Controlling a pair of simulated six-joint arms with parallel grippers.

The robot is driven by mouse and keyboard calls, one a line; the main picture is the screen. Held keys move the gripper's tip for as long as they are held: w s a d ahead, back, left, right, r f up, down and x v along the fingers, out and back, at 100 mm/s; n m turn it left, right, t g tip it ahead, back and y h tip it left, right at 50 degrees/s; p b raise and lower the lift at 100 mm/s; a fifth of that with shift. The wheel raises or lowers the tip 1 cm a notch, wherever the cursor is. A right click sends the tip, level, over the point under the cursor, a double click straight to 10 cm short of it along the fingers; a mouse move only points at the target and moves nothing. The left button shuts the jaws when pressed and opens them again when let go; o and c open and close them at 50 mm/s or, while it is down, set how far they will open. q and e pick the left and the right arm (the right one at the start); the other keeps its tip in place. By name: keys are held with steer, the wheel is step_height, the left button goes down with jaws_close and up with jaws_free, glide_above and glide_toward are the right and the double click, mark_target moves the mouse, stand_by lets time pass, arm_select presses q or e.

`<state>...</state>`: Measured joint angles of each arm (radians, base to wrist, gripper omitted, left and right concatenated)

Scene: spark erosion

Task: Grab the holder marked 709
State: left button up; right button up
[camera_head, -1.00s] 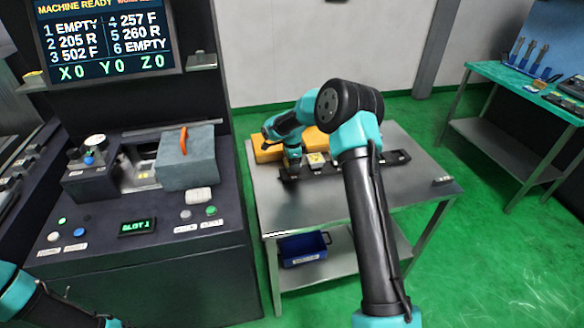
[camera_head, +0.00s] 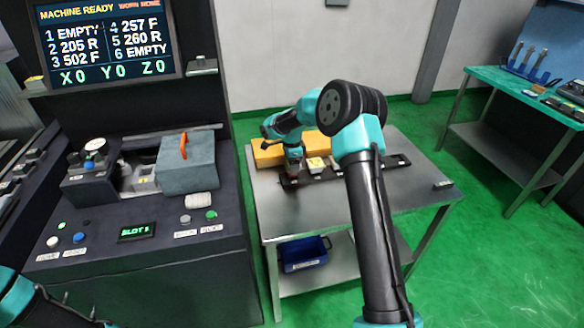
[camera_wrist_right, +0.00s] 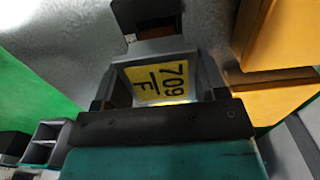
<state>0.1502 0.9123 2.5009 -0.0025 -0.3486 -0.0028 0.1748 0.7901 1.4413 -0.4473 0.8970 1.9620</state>
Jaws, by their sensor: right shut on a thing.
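In the head view my right gripper (camera_head: 293,172) points down at the left end of a black rack (camera_head: 290,185) on the metal table. There the gripper hides the holder's label. I cannot tell whether the holder is clear of the rack. My left arm shows at the lower left, but its gripper is out of view.
Another light holder with a yellow top (camera_head: 317,163) stands in the rack just right of the gripper. A yellow-orange block (camera_head: 268,152) lies behind. The machine (camera_head: 150,255) stands left of the metal table (camera_head: 330,205). A blue bin (camera_head: 303,253) is on the lower shelf.

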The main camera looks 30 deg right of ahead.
steer(key=s+a+r, duration=0.2)
steer(key=s+a, duration=0.6)
steer(key=s, duration=0.5)
steer(key=shift+s+a+r, duration=0.2)
steer(key=shift+s+r, duration=0.15)
